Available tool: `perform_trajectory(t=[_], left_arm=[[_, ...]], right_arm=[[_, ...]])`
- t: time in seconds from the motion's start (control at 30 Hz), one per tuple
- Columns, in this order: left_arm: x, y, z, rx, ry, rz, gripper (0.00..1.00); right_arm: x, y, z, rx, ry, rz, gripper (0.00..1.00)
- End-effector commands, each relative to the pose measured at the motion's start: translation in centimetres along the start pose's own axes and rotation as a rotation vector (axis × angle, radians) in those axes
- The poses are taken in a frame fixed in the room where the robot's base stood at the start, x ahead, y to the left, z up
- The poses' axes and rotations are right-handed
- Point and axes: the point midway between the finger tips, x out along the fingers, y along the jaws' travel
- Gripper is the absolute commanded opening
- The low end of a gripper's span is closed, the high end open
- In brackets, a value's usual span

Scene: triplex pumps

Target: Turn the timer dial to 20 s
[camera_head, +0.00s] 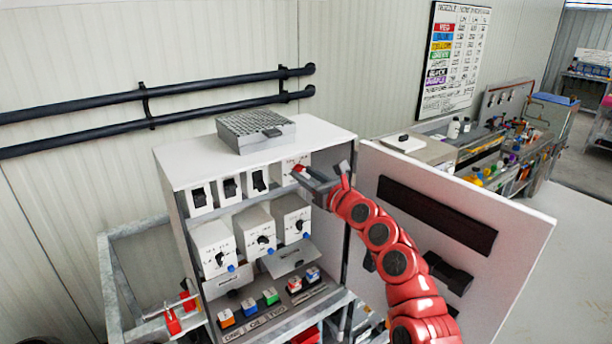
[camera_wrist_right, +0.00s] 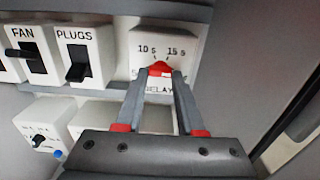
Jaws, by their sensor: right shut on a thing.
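The timer dial (camera_wrist_right: 160,69) is a small red knob on a white box marked DELAY (camera_wrist_right: 145,42) in the right wrist view. My right gripper (camera_wrist_right: 160,82) is shut on the dial, one finger on each side. My left gripper is not in view.
The white cabinet (camera_head: 335,133) carries FAN (camera_wrist_right: 30,50) and PLUGS (camera_wrist_right: 84,55) switches left of the dial. Lower boxes with black knobs (camera_head: 263,239) sit below. The open cabinet door (camera_head: 520,228) stands close right of my arm. A grey slotted box (camera_head: 257,128) lies on top.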

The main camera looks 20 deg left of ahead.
Motion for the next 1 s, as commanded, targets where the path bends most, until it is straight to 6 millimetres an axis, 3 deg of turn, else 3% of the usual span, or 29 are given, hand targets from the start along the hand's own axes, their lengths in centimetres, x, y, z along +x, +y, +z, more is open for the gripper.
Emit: perform_trajectory(t=[0.13,0.17,0.3,0.67,1.0], left_arm=[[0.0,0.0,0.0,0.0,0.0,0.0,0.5],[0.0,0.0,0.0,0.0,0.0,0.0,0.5],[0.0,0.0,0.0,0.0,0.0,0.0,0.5],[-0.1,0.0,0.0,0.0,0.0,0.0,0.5],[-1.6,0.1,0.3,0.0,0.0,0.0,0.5]], right_arm=[[0.0,0.0,-0.3,0.001,0.006,0.002,0.0],[0.0,0.0,-0.3,0.0,0.006,0.002,0.43],[0.0,0.0,-0.2,0.0,0.004,0.001,0.68],[-0.2,0.1,-0.1,-0.001,0.0,0.002,0.68],[-4.1,0.1,-0.2,0.001,-0.007,0.003,0.68]])
